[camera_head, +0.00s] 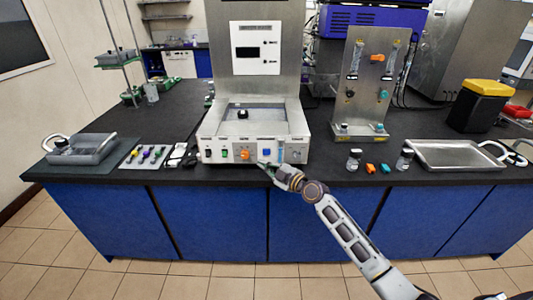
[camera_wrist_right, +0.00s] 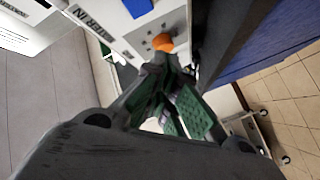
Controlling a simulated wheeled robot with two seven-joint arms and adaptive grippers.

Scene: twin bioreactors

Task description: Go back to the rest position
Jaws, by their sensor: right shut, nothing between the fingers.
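My right arm reaches in from the lower right in the head view, and its gripper (camera_head: 264,166) is at the front panel of the bioreactor unit (camera_head: 215,128). The gripper is shut and empty. In the right wrist view the gripper's fingertips (camera_wrist_right: 170,70) are just below an orange knob (camera_wrist_right: 162,42). I cannot tell whether they touch it. In the head view the orange knob (camera_head: 245,154) is on the front panel, left of the gripper, with a blue button (camera_head: 266,153) above the fingertips. My left gripper is not in view.
The black bench top (camera_head: 325,176) has its front edge below the gripper. A metal tray (camera_head: 455,154), small bottles (camera_head: 354,159) and a metal stand (camera_head: 362,85) are to the right. A grey tray (camera_head: 82,150) and a rack of coloured knobs (camera_head: 146,155) are to the left. The floor in front is clear.

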